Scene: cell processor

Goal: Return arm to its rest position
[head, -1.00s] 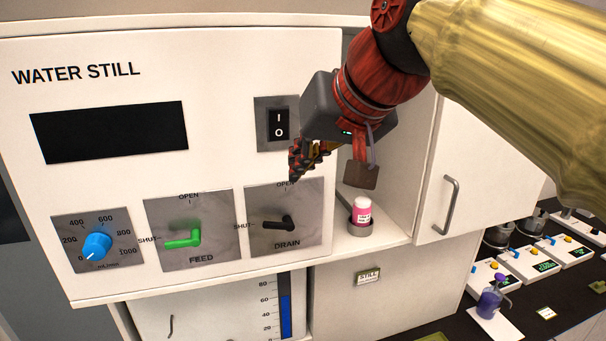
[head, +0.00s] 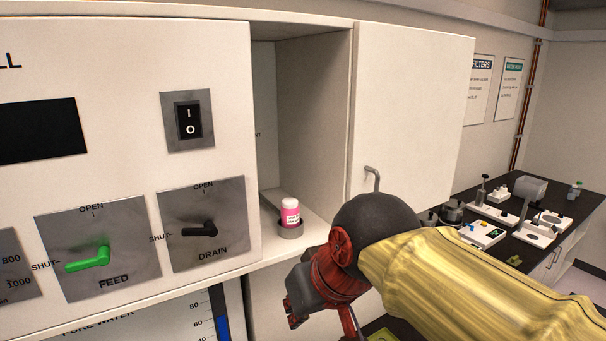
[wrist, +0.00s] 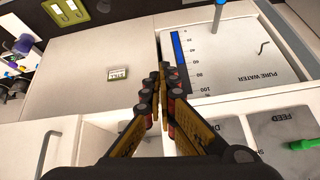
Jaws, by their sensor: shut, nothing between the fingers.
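My gripper (wrist: 167,85) shows in the wrist view with its two fingers together and nothing between them. In the head view my gripper (head: 294,312) is low in front of the water still's shelf edge, partly hidden by my own wrist. My arm comes in from the lower right. The gripper is apart from the green feed lever (head: 88,258) and the black drain lever (head: 199,230), which both point to the left, toward SHUT.
A pink bottle (head: 291,213) stands in a holder in the open niche. The cabinet door (head: 410,110) with its handle is just above my arm. A dark bench (head: 560,228) with instruments lies at the right. A level gauge (wrist: 181,52) shows in the wrist view.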

